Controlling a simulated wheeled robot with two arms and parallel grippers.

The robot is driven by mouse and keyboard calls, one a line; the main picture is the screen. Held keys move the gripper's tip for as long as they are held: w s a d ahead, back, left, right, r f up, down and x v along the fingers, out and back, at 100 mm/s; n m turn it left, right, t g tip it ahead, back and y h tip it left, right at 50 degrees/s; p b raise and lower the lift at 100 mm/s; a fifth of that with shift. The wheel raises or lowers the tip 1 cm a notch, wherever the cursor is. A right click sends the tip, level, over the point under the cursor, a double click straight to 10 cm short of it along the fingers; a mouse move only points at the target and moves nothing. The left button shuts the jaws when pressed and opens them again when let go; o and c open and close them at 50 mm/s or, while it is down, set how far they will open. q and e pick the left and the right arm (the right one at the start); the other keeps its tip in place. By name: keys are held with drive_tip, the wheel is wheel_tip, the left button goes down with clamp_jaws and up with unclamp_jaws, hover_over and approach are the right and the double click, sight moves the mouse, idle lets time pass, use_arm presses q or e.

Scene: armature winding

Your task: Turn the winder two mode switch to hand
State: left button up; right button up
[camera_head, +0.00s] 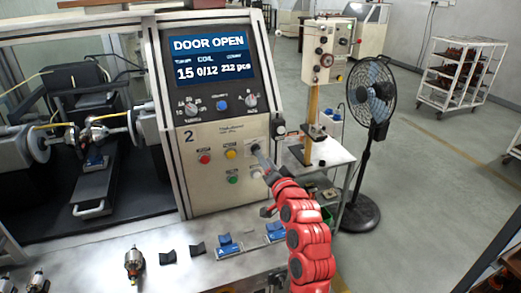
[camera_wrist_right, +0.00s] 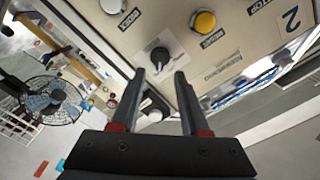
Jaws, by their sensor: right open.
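Winder two's panel (camera_head: 215,135) carries a black mode switch knob (camera_head: 253,146) on a pale plate, right of the yellow button. In the right wrist view the knob (camera_wrist_right: 160,56) stands just beyond my fingertips, roughly centred between them. Its label and the exact setting of its pointer cannot be read. My left gripper is not in view.
A yellow button (camera_wrist_right: 204,21) sits close beside the switch. Red (camera_head: 204,159) and green (camera_head: 233,179) buttons are nearby, and a white button (camera_head: 257,171) is below. The screen (camera_head: 209,58) reads DOOR OPEN. Blue parts (camera_head: 227,245) lie on the bench below. A fan (camera_head: 372,90) stands right.

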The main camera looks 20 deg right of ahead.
drive_tip(key=shift+w+p, duration=0.7)
drive_tip(key=shift+w, duration=1.65)
drive_tip(key=shift+f, duration=0.1)
clamp_jaws()
